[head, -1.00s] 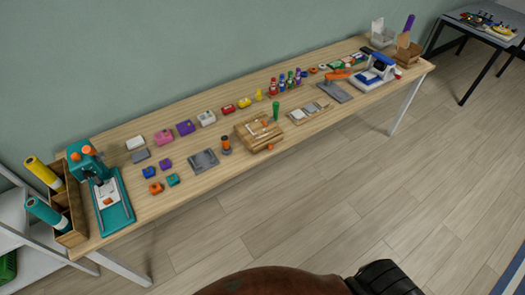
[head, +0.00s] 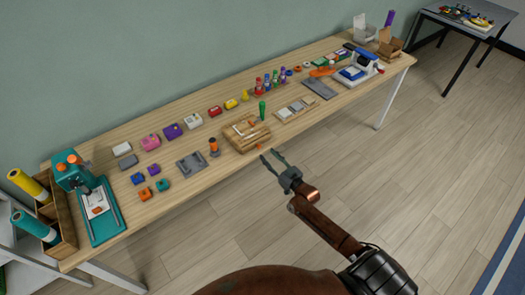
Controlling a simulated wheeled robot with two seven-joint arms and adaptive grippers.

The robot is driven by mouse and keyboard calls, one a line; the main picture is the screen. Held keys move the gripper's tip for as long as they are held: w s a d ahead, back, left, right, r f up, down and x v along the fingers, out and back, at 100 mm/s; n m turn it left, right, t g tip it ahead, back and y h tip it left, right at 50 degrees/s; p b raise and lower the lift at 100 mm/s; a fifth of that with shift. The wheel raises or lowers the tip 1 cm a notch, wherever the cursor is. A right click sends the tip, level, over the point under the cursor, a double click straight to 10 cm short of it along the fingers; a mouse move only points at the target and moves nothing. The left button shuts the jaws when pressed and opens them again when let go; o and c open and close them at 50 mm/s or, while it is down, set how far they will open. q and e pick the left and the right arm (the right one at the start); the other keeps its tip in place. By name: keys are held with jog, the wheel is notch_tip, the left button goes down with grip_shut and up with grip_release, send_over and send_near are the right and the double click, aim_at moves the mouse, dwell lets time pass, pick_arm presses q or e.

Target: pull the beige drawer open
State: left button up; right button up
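A small wooden box (head: 240,142) stands at the front edge of the long table, with small items on its top. An orange knob (head: 258,147) sticks out of its front; this front appears to be the beige drawer, and I see no gap showing it open. My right gripper (head: 268,156) is in front of the table edge, just right of and below the knob in the picture. Its two fingers are apart, with nothing between them, and point toward the box. I cannot tell whether a fingertip touches the knob. My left gripper is out of view.
On the table (head: 150,208), a grey fixture (head: 191,164) and an orange-topped cylinder (head: 214,147) stand left of the box. A green-handled tool (head: 262,111) rises behind it, and a tray of blocks (head: 295,109) lies to its right. The floor in front is clear.

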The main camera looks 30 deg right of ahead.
aim_at(260, 148)
jog(key=shift+w+a+b, duration=0.2)
jog(key=shift+w+b, duration=0.15)
jog(key=shift+w, duration=2.3)
jog(key=shift+c, duration=0.4)
grip_shut()
